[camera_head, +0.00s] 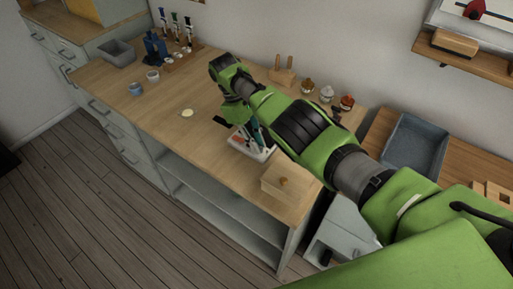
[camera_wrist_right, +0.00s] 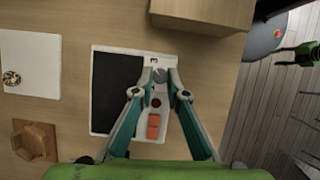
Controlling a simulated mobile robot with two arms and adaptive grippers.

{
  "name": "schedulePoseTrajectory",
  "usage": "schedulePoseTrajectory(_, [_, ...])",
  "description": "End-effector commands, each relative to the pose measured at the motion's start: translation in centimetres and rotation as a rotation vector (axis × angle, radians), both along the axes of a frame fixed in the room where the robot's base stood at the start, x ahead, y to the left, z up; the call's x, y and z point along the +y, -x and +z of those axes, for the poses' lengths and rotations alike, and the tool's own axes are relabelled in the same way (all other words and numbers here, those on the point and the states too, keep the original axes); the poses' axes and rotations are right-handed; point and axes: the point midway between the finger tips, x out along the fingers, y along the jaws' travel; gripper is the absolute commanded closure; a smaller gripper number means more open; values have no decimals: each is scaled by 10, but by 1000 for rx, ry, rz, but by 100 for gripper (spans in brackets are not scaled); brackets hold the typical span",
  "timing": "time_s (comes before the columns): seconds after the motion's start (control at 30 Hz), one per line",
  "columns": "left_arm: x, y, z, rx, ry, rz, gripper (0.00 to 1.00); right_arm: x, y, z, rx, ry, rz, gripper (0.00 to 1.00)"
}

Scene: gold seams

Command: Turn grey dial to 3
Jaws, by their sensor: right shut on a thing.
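A white panel (camera_wrist_right: 98,129) with a dark rectangle lies on the wooden worktop; in the head view the panel (camera_head: 264,156) is partly covered by my right arm. A small grey dial (camera_wrist_right: 160,75) sits near the panel's top right corner in the wrist view. A dark mark like a 3 is printed beside the dial. My right gripper (camera_wrist_right: 160,82) points down at the panel, its teal fingers shut on the dial from both sides. The fingertips hide the dial's edges, and I cannot read its setting.
A dark red button (camera_wrist_right: 156,103) and an orange switch (camera_wrist_right: 153,127) sit on the panel between my fingers. A wooden box (camera_head: 287,182) stands close by. Cups, small jars and a tool rack (camera_head: 182,60) stand farther back. The worktop's front left is mostly clear.

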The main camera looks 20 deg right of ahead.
Motion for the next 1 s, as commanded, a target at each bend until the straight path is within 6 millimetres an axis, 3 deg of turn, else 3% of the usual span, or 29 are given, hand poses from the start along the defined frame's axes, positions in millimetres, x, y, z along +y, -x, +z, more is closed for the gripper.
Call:
schedulePoseTrajectory(0.2, [0, 0, -10, 0, 0, 0, 60, -1, 0, -1, 1, 0, -64, 100])
schedulePoseTrajectory(0.73, [0, 1, -12, 1, 0, 0, 60, -1, 0, 0, 2, 0, -83, 100])
schedulePoseTrajectory(0.77, [0, 1, -12, 1, 0, 0, 60, -1, 0, 0, 2, 1, -82, 78])
schedulePoseTrajectory(0.8, [0, 1, -12, 1, 0, 0, 60, -1, 0, 0, 1, 0, -82, 69])
schedulePoseTrajectory(1.0, [0, 1, -12, 1, 0, 0, 60, -1, 0, 0, 0, 1, -82, 69])
